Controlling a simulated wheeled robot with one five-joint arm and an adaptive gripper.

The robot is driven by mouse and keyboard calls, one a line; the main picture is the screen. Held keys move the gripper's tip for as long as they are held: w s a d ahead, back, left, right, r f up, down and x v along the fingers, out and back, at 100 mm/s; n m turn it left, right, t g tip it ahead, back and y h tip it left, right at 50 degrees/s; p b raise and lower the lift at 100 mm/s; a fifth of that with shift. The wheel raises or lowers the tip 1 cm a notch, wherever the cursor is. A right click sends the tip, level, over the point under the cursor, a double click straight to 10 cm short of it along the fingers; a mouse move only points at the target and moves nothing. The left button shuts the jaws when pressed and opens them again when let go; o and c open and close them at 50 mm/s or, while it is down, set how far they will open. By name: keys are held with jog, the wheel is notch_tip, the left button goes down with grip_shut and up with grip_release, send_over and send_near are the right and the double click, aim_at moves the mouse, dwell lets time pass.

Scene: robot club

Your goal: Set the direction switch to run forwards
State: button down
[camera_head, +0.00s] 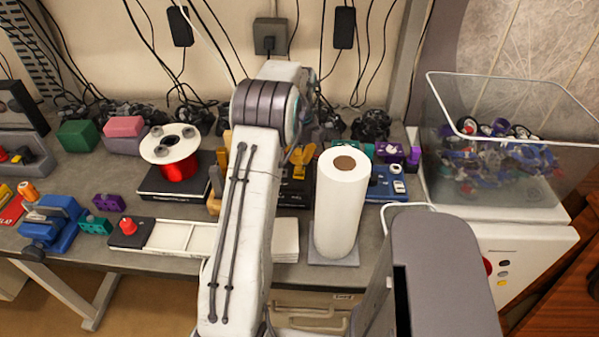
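A black unit with a yellow lever-like part (299,172) stands on the bench just right of my arm, between the arm and the paper roll. I cannot tell whether this is the direction switch, and no forward or reverse marking is readable. A blue unit (388,183) with white knobs stands right of the paper roll. My arm rises through the middle of the picture, bends at its dark joint and reaches over the bench. My gripper is mostly hidden behind the arm; its fingertips cannot be made out.
A white paper roll (342,203) stands upright at the bench front. A red wire spool (175,160) sits on a black base to the left. A clear bin (480,112) of parts stands at right. Blue and purple clamps (107,203) lie at left.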

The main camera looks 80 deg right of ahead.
jog(key=shift+f+b, duration=0.6)
jog(key=shift+f, duration=0.4)
dwell(0.4)
jog(key=shift+a+r, duration=0.1)
jog(key=shift+r, duration=0.1)
jog(key=shift+r+p, duration=3.05)
jog(key=shift+r, duration=0.35)
jog(key=shift+w, duration=0.1)
